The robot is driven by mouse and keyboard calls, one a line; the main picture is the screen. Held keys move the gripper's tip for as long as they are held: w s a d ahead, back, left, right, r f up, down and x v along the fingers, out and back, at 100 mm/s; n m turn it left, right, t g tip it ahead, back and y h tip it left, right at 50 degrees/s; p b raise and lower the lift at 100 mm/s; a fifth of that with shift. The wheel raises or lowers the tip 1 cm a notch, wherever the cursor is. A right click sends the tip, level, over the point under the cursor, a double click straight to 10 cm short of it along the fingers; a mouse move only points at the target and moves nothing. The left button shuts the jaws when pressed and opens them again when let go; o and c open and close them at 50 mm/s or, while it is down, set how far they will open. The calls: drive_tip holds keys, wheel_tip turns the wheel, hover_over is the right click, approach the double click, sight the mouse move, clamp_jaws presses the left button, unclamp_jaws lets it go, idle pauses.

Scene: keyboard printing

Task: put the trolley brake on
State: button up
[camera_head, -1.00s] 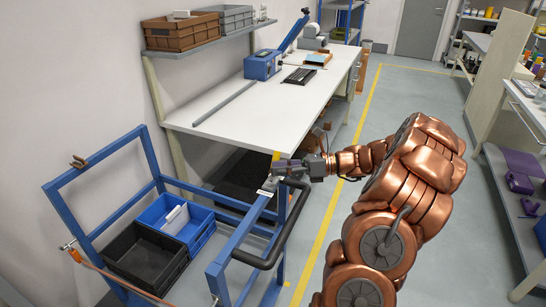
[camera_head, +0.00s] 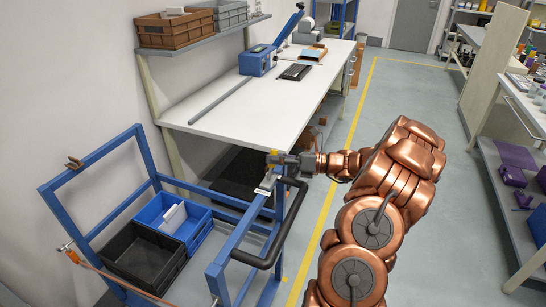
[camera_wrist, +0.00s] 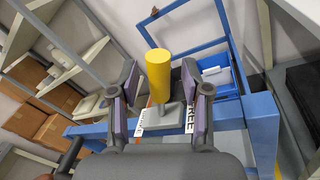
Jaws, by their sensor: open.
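The blue trolley (camera_head: 100,153) stands at the left with a black push handle (camera_head: 292,222). Its brake lever has a yellow cylindrical grip (camera_wrist: 158,72) on a grey base (camera_wrist: 173,115), beside a white label with "FREE" (camera_wrist: 188,120) partly readable. The yellow grip also shows, small, in the head view (camera_head: 273,154). My gripper (camera_wrist: 160,88) is open, with one finger on each side of the yellow grip and visible gaps between. In the head view my gripper (camera_head: 281,160) is at the trolley's top rail, above the handle. Part of the label is hidden.
The trolley holds a blue crate (camera_head: 190,240) and a black crate (camera_head: 122,246). A white workbench (camera_head: 232,115) with a keyboard (camera_head: 295,72) stands behind it. Clear floor with a yellow line (camera_head: 345,160) lies to the right.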

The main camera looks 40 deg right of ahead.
drive_tip(key=shift+w+a, duration=0.2)
drive_tip(key=shift+a, duration=0.05)
drive_tip(key=shift+c, duration=0.4)
clamp_jaws()
